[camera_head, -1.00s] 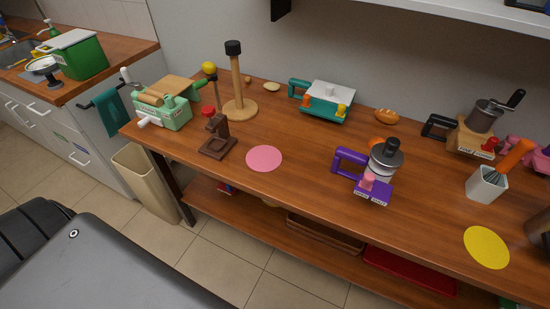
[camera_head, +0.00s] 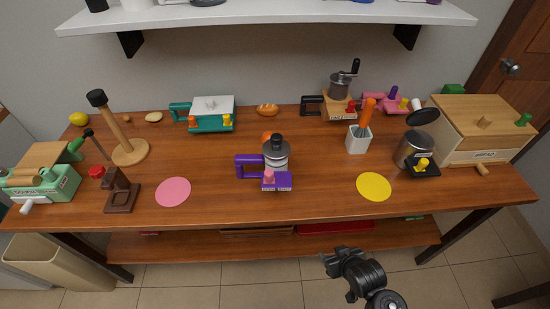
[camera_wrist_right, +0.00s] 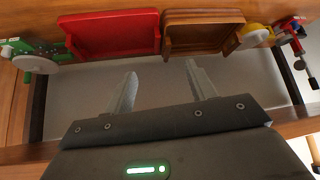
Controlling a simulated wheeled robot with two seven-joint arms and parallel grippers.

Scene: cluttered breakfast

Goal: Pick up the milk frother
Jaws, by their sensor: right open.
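An orange-handled tool with a wire whisk end (camera_head: 367,110) stands in a white square cup (camera_head: 358,140) on the right half of the table; it looks like the milk frother. Its lower end is hidden inside the cup. My right gripper (camera_head: 338,258) is in front of the table's front edge, well apart from the cup. In the right wrist view its two fingers (camera_wrist_right: 160,85) are spread with nothing between them. My left gripper is in neither current view.
A yellow disc (camera_head: 374,187) lies in front of the cup. A lidded metal canister (camera_head: 415,148) stands to its right, and a purple-handled device (camera_head: 265,172) to its left. A grinder (camera_head: 340,95) is behind. Trays lie on the lower shelf, including a red one (camera_wrist_right: 112,35).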

